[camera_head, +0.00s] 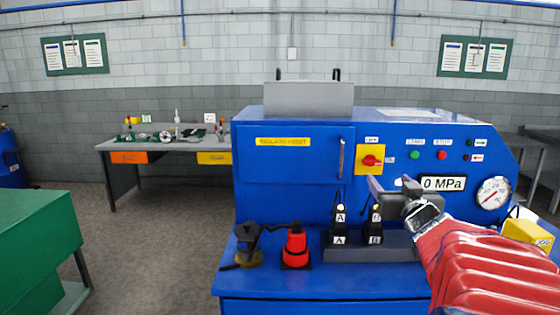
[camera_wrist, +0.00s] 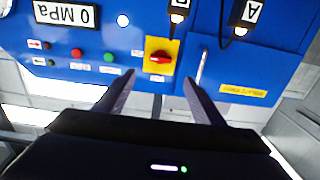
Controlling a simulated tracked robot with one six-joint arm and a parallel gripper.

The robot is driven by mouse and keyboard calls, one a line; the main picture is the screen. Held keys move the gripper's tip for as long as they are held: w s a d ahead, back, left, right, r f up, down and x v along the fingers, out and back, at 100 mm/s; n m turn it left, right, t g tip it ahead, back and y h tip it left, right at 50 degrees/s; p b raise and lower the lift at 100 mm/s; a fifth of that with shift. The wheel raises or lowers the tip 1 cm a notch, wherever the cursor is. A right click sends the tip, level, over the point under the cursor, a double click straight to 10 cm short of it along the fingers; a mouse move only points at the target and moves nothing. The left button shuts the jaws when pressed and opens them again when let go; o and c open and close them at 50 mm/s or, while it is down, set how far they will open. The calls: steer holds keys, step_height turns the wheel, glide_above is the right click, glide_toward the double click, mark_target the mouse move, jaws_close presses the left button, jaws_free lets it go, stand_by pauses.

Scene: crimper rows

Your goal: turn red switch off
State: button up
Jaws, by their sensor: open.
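The red switch (camera_head: 371,160) is a rotary knob on a yellow plate on the blue machine's front panel. Its handle looks roughly horizontal. Small labels sit above the plate and to its right, too small to read surely. In the wrist view, which is upside down, the red switch (camera_wrist: 160,59) lies ahead, between the lines of the two fingers. My gripper (camera_head: 390,186) is open and empty, in front of the panel, a little below and right of the switch in the head view. The gripper also shows in the wrist view (camera_wrist: 158,77), its fingers apart and not visibly touching the switch.
A door handle (camera_head: 341,159) stands out left of the switch. Green (camera_head: 416,155) and red (camera_head: 442,155) buttons, a 0 MPa display (camera_head: 443,184) and a gauge (camera_head: 493,193) are to the right. A red bottle-shaped tool (camera_head: 296,247) and black units A and B stand on the ledge below.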

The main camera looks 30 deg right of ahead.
mark_target(375, 163)
steer(key=shift+w, duration=0.15)
steer(key=shift+x, duration=6.8)
steer(key=shift+c, duration=0.2)
steer(key=c, duration=0.9)
steer(key=shift+d, duration=0.3)
steer(key=shift+c, duration=0.5)
steer(key=shift+a, duration=0.15)
